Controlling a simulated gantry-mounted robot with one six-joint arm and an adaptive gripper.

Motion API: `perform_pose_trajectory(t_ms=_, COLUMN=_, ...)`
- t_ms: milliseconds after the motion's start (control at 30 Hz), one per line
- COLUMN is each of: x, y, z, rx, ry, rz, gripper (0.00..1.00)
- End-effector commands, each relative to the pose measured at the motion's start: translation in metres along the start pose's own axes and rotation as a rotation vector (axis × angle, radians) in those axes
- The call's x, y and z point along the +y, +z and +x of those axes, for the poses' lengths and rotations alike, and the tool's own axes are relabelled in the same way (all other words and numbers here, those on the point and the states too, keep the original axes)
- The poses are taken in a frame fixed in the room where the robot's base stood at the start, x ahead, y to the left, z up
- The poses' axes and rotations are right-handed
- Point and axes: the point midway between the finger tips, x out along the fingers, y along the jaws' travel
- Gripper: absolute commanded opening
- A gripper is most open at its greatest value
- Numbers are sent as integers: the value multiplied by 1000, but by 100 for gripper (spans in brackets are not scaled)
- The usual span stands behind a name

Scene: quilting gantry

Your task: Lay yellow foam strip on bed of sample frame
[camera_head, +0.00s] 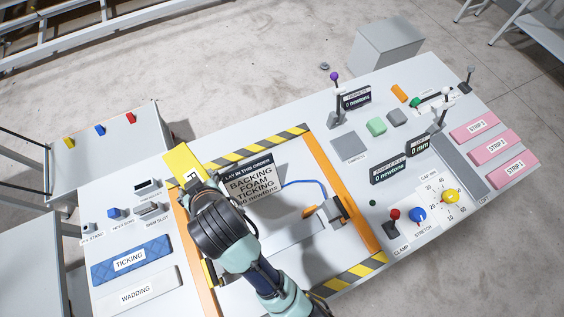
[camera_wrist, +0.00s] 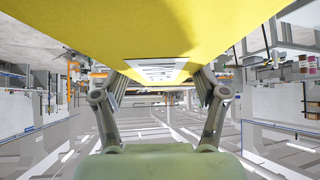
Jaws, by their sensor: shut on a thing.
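The yellow foam strip (camera_head: 179,160) is in my gripper, partly hidden behind my wrist in the head view. It fills the top of the wrist view (camera_wrist: 150,30), with a pale label on it. My gripper (camera_wrist: 160,84) has a finger at each side of the strip and is shut on it. In the head view the strip is over the left rear corner of the sample frame, seemingly raised. The sample frame (camera_head: 345,192) has orange side rails and yellow-black striped ends. Its bed (camera_head: 297,231) is pale, partly hidden by my arm.
A grey clamp-like block (camera_head: 333,209) with a blue cable is at the right rail. A blue ticking strip (camera_head: 130,260) and white wadding strip (camera_head: 137,290) lie left. Pink strips (camera_head: 483,148) lie right.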

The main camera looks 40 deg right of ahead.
Motion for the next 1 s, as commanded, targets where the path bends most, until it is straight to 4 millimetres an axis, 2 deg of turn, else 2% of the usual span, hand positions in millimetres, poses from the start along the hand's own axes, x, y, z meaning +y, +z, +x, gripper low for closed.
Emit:
perform_pose_trajectory(t_ms=267, x=0, y=-2, z=-2, rx=-1, ry=0, rz=0, gripper=55)
perform_pose_trajectory(t_ms=500, x=0, y=-22, z=-31, rx=-7, ry=0, rz=0, gripper=55)
perform_pose_trajectory(t_ms=700, x=0, y=-26, z=-49, rx=-6, ry=0, rz=0, gripper=55)
perform_pose_trajectory(t_ms=1000, x=0, y=-20, z=-49, rx=-1, ry=0, rz=0, gripper=55)
